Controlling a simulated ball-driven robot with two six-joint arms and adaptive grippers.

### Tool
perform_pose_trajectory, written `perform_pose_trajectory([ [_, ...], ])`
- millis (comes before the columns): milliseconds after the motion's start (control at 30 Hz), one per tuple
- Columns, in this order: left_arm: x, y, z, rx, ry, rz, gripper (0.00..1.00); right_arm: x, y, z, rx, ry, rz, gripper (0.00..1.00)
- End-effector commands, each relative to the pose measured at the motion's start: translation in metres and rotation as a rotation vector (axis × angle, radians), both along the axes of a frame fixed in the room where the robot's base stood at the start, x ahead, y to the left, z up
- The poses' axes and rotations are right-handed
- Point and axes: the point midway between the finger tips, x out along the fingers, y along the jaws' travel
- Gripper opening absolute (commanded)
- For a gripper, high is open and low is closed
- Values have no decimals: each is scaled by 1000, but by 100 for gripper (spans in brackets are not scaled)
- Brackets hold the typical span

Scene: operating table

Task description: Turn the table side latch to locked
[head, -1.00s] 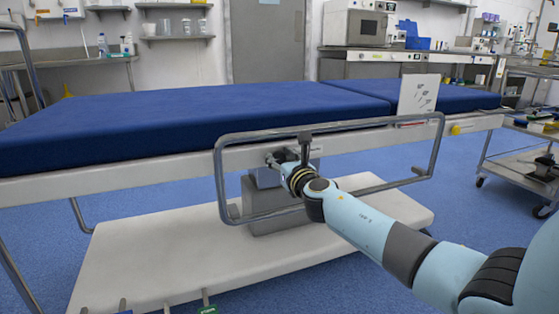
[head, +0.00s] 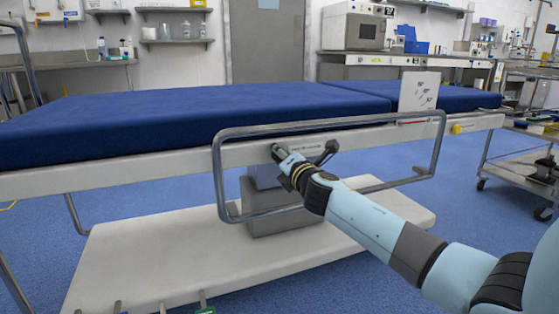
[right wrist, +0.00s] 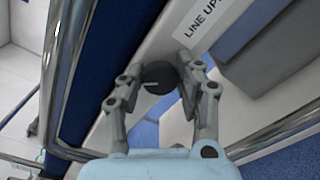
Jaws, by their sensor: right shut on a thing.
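The side latch is a dark round knob (right wrist: 160,76) with a pale line on its face, set in the table's pale side rail (head: 120,176). My right gripper (right wrist: 160,64) has one finger on each side of the knob and is shut on it. In the head view the right gripper (head: 281,154) reaches the rail through the metal side frame and hides most of the latch. A white label (right wrist: 206,22) starting "LINE UP" is beside the knob; the rest is cut off. My left gripper is not in view.
The bent metal side frame (head: 218,175) surrounds my right wrist, with bars above and below it. The blue mattress (head: 200,115) lies above the rail. The white table base (head: 150,262) is below. A steel trolley (head: 520,170) stands at the right.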

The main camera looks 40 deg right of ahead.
Motion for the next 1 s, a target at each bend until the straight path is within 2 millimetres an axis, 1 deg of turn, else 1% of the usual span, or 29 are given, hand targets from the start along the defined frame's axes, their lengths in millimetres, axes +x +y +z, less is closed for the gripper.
perform_pose_trajectory([
  [33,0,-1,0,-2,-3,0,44,-1,-1,-4,42,-6,-2,2],
  [233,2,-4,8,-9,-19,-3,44,-1,-1,-5,224,-49,-2,2],
  [500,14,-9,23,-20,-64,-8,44,-1,-2,-6,437,-100,-4,2],
  [700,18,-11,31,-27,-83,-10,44,-1,-2,-6,548,-127,-5,2],
  [1000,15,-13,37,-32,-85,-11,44,-1,-2,-5,627,-145,-5,2],
])
